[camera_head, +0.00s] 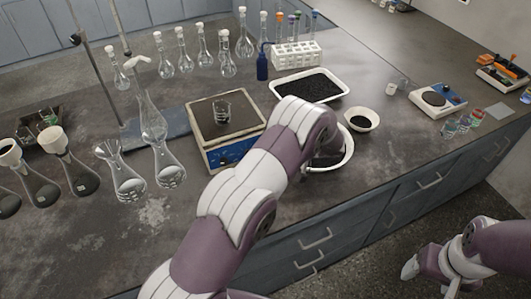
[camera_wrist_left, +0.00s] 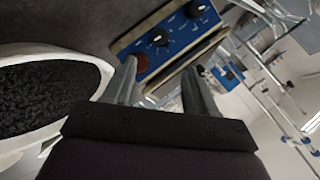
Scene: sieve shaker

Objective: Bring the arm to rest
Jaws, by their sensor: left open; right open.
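My left arm (camera_head: 250,185) reaches from the bottom across the bench, and its hand is hidden behind its own forearm in the head view. In the left wrist view my left gripper (camera_wrist_left: 160,82) is open, with a gap between its two grey fingers and nothing held. It is close to the blue control panel (camera_wrist_left: 168,42) of the shaker. The shaker (camera_head: 228,152), a box with a blue front, stands left of the arm with a small beaker (camera_head: 222,112) on top. My right gripper (camera_head: 410,268) is at the lower right, beyond the bench front, open and seemingly empty.
A white bowl of black grains (camera_wrist_left: 45,95) lies beside the left gripper, partly covered by the arm in the head view. A white tray (camera_head: 345,92), small dish (camera_head: 361,120), flasks (camera_head: 163,165) and a blue bottle (camera_head: 262,66) stand around. Floor surrounds the right gripper.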

